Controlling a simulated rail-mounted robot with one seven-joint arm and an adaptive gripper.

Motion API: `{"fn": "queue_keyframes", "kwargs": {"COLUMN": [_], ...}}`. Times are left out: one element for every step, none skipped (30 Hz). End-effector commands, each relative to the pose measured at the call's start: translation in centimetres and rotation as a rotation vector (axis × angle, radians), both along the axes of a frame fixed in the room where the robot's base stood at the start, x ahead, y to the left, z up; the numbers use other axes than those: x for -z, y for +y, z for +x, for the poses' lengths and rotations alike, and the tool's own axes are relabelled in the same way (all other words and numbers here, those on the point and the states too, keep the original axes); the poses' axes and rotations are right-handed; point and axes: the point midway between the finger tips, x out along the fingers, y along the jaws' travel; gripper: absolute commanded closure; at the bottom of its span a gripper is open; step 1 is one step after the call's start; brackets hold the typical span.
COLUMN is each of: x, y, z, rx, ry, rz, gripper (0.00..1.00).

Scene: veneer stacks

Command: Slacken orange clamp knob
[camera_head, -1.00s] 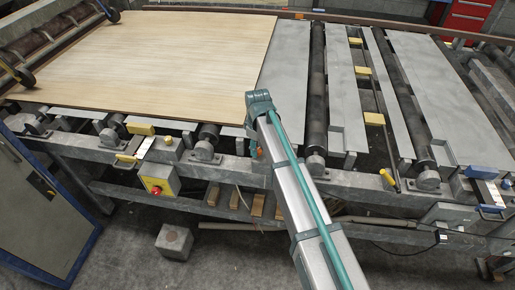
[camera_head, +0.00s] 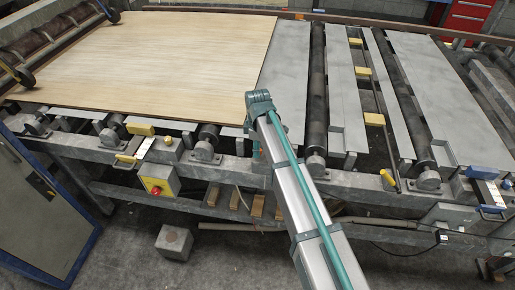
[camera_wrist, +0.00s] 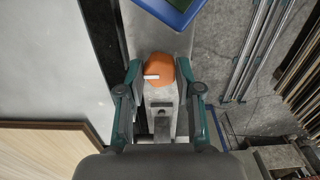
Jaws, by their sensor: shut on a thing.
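The orange clamp knob (camera_wrist: 160,68) shows in the upper middle of the wrist view, with a short white mark on its near left side. It sits at the end of a grey metal bracket (camera_wrist: 160,95). My gripper (camera_wrist: 158,72) has its teal fingers shut on the knob, one on the left and one on the right. In the head view my arm hides the knob and most of my gripper.
A wooden veneer sheet (camera_head: 180,55) lies on the roller table (camera_head: 285,65). A yellow box with a red button (camera_head: 157,188) hangs on the front frame. A blue-edged panel (camera_wrist: 184,12) is close beyond the knob.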

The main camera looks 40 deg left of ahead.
Motion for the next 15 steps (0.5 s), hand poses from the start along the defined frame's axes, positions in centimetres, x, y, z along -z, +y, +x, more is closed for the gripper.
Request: {"fn": "queue_keyframes", "kwargs": {"x": [-0.1,-0.1,-0.1,-0.1,-0.1,-0.1,-0.1,-0.1,-0.1,-0.09,-0.08,-0.07,-0.06,-0.06,-0.05], "y": [0.06,0.06,0.06,0.06,0.06,0.06,0.05,0.05,0.05,0.05,0.05,0.04,0.03,0.02,0.02], "z": [0.07,0.07,0.07,0.07,0.07,0.07,0.08,0.08,0.07,0.07,0.07,0.06,0.05,0.04,0.04], "rx": [-0.002,-0.002,-0.002,-0.002,-0.002,-0.002,-0.002,-0.001,-0.001,-0.001,-0.001,-0.001,-0.001,0.0,0.0], "ry": [-0.001,-0.002,-0.002,-0.002,-0.002,-0.002,-0.002,-0.002,-0.002,-0.002,-0.002,-0.002,-0.002,-0.001,-0.001], "rz": [0.002,0.001,0.001,0.001,0.001,0.001,0.001,0.001,0.001,0.001,0.001,0.001,0.001,0.0,0.0], "gripper": [1.0,1.0,1.0,1.0,1.0,1.0,1.0,0.61,0.54,0.49,0.44,0.4,0.4,0.4,0.4]}}
